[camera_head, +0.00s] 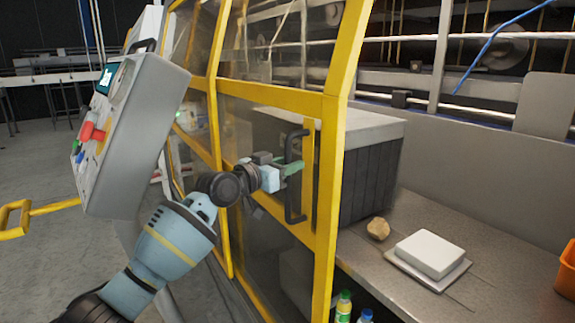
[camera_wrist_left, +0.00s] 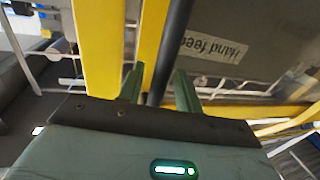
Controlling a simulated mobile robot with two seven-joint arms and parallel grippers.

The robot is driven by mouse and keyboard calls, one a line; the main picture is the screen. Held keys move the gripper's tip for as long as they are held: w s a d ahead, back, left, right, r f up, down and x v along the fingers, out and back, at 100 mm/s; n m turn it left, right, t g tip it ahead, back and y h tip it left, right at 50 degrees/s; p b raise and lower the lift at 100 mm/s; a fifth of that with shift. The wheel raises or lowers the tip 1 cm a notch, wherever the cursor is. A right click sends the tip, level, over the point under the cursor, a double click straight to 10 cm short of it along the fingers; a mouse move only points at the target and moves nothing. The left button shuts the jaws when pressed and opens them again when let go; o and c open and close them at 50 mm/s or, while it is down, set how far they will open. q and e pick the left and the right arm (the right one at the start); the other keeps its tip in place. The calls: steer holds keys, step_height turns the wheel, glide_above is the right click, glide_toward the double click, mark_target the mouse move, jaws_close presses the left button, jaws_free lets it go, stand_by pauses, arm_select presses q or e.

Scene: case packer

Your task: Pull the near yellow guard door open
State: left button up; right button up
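The near yellow guard door (camera_head: 333,150) has a yellow frame with clear panels and a black upright bar handle (camera_head: 290,205) near its right edge. My left gripper (camera_head: 293,168) is at the upper part of the handle, with its green fingers pointing at it. In the left wrist view, the dark handle bar (camera_wrist_left: 172,45) runs between the two green fingers (camera_wrist_left: 159,90). Gaps show on both sides of the bar, so the fingers look open around it. Whether either finger touches it is hard to tell. My right gripper is not in view.
A grey control box (camera_head: 125,135) with buttons hangs close to my left arm. Right of the door is a metal bench (camera_head: 440,225) with a white block (camera_head: 430,254) and a small tan lump (camera_head: 378,229). Bottles (camera_head: 343,306) stand below. Open floor lies at left.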

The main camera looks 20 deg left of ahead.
arm_select(q)
steer(key=v, duration=0.7)
steer(key=shift+s+a, duration=0.15)
steer(key=shift+s, duration=0.25)
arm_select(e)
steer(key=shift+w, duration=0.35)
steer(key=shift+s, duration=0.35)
